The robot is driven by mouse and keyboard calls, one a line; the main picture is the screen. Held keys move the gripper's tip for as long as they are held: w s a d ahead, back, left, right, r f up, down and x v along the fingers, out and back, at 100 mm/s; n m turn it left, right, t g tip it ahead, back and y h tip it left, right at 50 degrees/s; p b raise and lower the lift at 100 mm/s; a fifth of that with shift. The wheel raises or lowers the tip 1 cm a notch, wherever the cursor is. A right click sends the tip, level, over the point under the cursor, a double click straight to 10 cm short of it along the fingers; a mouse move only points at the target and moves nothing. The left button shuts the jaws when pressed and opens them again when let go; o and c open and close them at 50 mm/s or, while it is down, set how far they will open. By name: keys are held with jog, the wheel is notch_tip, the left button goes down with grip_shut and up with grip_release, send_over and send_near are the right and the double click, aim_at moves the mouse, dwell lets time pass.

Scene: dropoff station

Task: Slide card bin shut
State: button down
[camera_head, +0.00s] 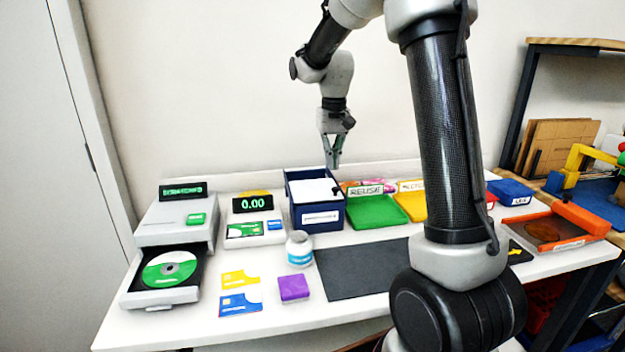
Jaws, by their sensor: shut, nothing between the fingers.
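A dark blue bin (297,212) with a white label on its front stands at the back of the white table, left of the green tray. I take it to be the card bin. A white surface (312,190) shows inside its top; I cannot tell whether it is a lid or cards. My gripper (333,166) points down with its fingers together and empty. Its tips are just above the right back part of the bin in the picture; I cannot tell whether they touch it. A small dark piece shows at the bin's right edge below the tips.
Left of the bin are a scale (254,230) and a disc machine (178,233) with its tray out. In front are a white jar (299,250), a purple block (293,288), cards (240,304) and a dark mat (360,270). Green (375,214) and yellow trays stand right.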

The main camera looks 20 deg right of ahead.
aim_at(336, 188)
jog(key=c, duration=2.1)
grip_release()
jog(key=o, duration=0.8)
jog(key=s+r+m, duration=0.2)
jog(key=shift+s+a+r, duration=0.1)
jog(key=shift+a+r, duration=0.2)
jog(key=shift+a, duration=0.05)
jog(key=shift+c, duration=0.2)
jog(key=m, duration=0.2)
jog(key=s+m, duration=0.1)
jog(key=m, duration=0.1)
jog(key=shift+s, duration=0.15)
jog(key=shift+s+f+m, duration=0.1)
jog(key=shift+s+m, duration=0.05)
jog(key=shift+m, duration=1.05)
jog(key=shift+f, duration=0.15)
jog(key=shift+m, duration=0.3)
notch_tip(336, 188, down, 8)
jog(key=shift+r, duration=0.25)
grip_shut()
